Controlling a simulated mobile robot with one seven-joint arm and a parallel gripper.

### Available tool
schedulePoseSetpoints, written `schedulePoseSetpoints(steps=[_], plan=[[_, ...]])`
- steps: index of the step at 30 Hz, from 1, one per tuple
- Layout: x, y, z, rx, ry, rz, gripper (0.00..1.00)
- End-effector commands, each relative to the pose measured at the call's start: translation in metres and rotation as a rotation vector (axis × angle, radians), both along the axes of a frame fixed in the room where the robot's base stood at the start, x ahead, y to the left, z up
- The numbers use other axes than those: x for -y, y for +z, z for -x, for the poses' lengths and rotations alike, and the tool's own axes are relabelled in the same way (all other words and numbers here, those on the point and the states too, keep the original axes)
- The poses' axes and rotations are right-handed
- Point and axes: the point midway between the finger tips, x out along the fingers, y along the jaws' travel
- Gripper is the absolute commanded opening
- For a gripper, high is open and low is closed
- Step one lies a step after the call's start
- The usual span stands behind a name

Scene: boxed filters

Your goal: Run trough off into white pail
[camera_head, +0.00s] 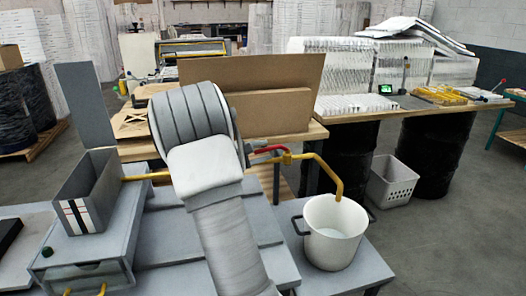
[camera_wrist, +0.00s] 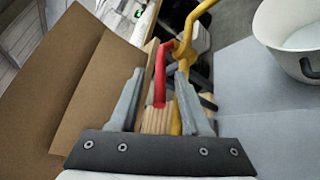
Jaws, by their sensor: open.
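The grey trough (camera_head: 84,205), with a striped front, stands at the left in the head view; I cannot tell what is in it. A yellow pipe (camera_head: 135,177) runs from it behind my arm to a valve with a red lever (camera_head: 268,149). The pipe's spout (camera_head: 338,185) bends down over the white pail (camera_head: 331,243), which stands upright with a pale inside. The pail also shows in the wrist view (camera_wrist: 290,38). There my gripper (camera_wrist: 160,76) is open, with the red lever (camera_wrist: 159,78) between its fingers, no clear contact visible. My arm hides the gripper in the head view.
Brown boards (camera_head: 262,80) stand upright behind the valve and close to the left of my gripper in the wrist view. A grey crate (camera_head: 391,182) sits on the floor between black drums. The grey bench top right of the gripper is clear up to the pail.

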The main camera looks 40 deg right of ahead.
Motion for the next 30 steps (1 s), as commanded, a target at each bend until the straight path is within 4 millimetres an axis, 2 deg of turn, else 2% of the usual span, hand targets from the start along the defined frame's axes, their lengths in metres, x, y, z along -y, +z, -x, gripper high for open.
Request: schedulePoseSetpoints(steps=[10,11,18,30], plan=[[0.0047,-0.0010,-0.0006,0.000,0.000,0.000,0.47],[0.0046,-0.0010,-0.0005,0.000,0.001,0.001,0.43],[0.0044,-0.0010,-0.0004,0.000,0.000,0.000,0.00],[0.0043,-0.0009,-0.0004,0.000,0.000,0.000,0.00]])
